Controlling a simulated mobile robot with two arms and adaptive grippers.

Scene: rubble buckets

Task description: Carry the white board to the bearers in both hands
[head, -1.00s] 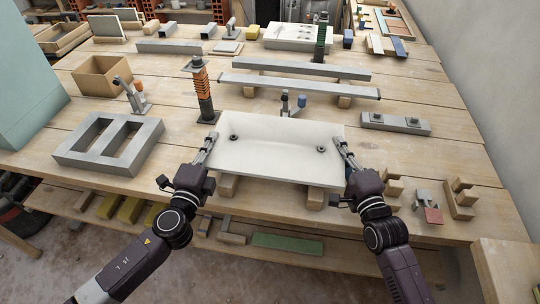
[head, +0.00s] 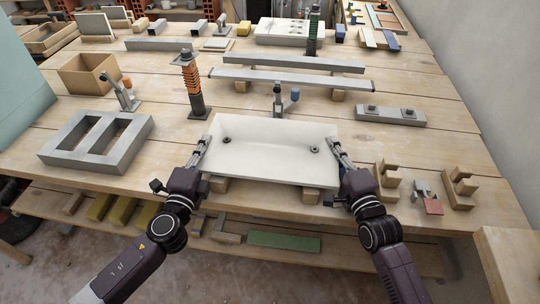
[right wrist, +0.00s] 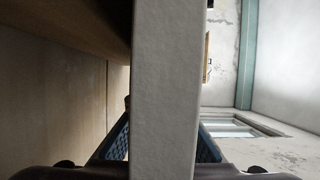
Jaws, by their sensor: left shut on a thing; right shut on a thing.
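The white board (head: 268,155), a pale rectangular slab with two dark round fittings, is held between my two grippers, close to the bench's front edge. My left gripper (head: 203,146) is shut on the board's left edge. My right gripper (head: 338,148) is shut on its right edge. In the right wrist view the board's pale edge (right wrist: 165,90) runs between the blue-grey finger pads. Wooden blocks (head: 310,196) show below the board's near edge; I cannot tell whether it touches them. Two long grey bars (head: 290,79) lie behind it, the nearer on wooden blocks.
A small clamp stand (head: 278,101) is just behind the board. An orange-and-black post (head: 191,85) stands at its back left. A grey two-window frame (head: 97,140) lies left, a grey bar (head: 390,116) and notched wooden blocks (head: 387,182) right.

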